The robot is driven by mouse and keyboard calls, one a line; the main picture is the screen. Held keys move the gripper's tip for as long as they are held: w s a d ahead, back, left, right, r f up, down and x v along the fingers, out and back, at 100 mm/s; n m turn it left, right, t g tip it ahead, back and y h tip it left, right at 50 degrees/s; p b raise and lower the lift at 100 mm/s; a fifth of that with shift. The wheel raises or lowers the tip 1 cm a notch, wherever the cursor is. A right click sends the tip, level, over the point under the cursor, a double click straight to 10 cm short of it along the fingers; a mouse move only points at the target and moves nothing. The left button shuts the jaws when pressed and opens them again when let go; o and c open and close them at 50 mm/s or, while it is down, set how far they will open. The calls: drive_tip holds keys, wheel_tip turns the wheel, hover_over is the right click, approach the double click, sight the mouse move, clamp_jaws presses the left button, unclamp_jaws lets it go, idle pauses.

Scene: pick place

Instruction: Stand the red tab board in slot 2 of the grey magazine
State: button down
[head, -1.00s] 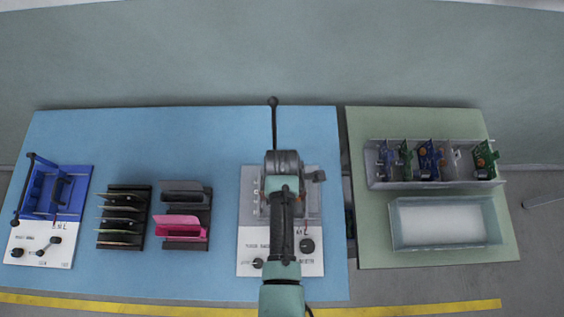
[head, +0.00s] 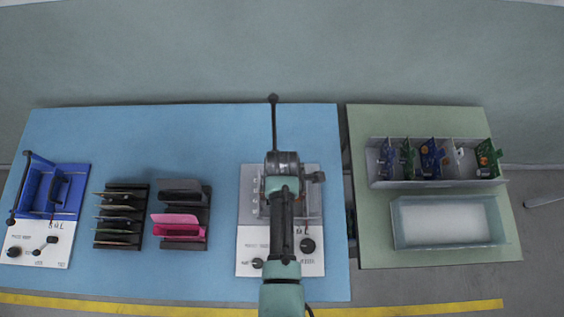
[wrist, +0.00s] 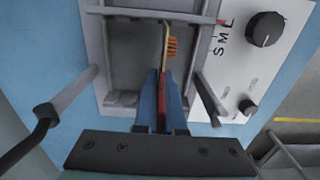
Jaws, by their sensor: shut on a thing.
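My gripper (wrist: 161,78) points into a grey frame-like fixture (wrist: 130,12) with a white panel, in the wrist view. Its blue fingers are shut on a thin board (wrist: 165,42) with a red edge and an orange part, seen nearly edge-on. The board lies within the fixture's outline; I cannot tell whether it touches it. In the head view my arm covers the gripper, the board and the middle of this fixture (head: 248,212). A long grey divided holder (head: 376,178), possibly the magazine, stands at the right with several boards; slot numbers cannot be read.
A clear-walled bin (head: 395,240) stands before the divided holder on the green table (head: 370,255). A dark rack of boards (head: 122,187), another with grey and pink pieces (head: 205,225), and a blue fixture (head: 30,185) stand left. The fixture's upright handle (head: 274,125) rises behind my arm.

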drive_tip(key=c, duration=0.5)
unclamp_jaws()
drive_tip(key=shift+r, duration=0.15)
idle(0.4)
drive_tip(key=shift+r+p, duration=1.4)
drive_tip(key=shift+p, duration=0.3)
wheel_tip(320, 180, up, 6)
drive_tip(key=p, duration=0.6)
